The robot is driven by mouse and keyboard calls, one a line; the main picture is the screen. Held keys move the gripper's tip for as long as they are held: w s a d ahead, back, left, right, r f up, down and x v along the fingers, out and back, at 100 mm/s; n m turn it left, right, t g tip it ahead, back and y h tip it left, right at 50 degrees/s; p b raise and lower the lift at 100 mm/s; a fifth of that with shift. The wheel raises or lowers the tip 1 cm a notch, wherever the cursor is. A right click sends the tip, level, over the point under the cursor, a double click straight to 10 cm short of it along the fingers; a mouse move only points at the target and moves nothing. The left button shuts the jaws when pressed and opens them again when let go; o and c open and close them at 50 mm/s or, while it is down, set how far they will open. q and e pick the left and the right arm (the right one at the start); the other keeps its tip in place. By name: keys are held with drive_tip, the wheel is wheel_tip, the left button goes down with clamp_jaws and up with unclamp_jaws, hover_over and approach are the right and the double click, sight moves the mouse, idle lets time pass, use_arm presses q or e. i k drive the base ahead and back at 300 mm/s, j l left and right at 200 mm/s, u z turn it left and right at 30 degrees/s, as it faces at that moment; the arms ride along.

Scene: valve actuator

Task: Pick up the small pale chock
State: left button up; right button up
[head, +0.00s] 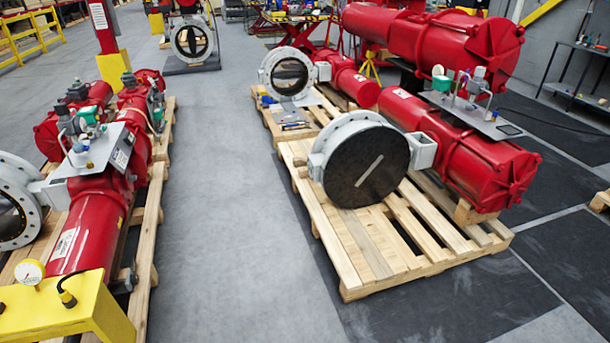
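A small pale wooden block (470,212) sits on the right part of the near pallet (352,286), under the end of the red actuator cylinder (470,160). It looks like a chock, but I cannot tell whether it is the one named in the task. No other clear chock shows. Neither my left nor my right gripper is in view.
A white-flanged valve with a dark disc (367,165) stands on the near pallet. More red actuators (95,220) lie on a pallet at left. A yellow stand (65,305) fills the lower left corner. The grey floor aisle (225,200) between the pallets is clear.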

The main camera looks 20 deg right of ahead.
sight(302, 172)
drive_tip(key=i, duration=2.05)
drive_tip(key=i+z, duration=0.15)
drive_tip(key=i, duration=0.4)
drive_tip(key=i+j+z, duration=0.1)
drive_tip(key=i, duration=0.45)
drive_tip(key=i+j+z, duration=0.15)
drive_tip(key=i, duration=0.35)
drive_tip(key=i+j+z, duration=0.15)
drive_tip(key=i+z, duration=0.3)
drive_tip(key=i+j+z, duration=0.25)
drive_tip(key=z, duration=0.2)
drive_tip(key=i+j+z, duration=0.25)
drive_tip(key=j+z, duration=0.2)
drive_tip(key=i+j+z, duration=0.2)
drive_tip(key=j+z, duration=0.25)
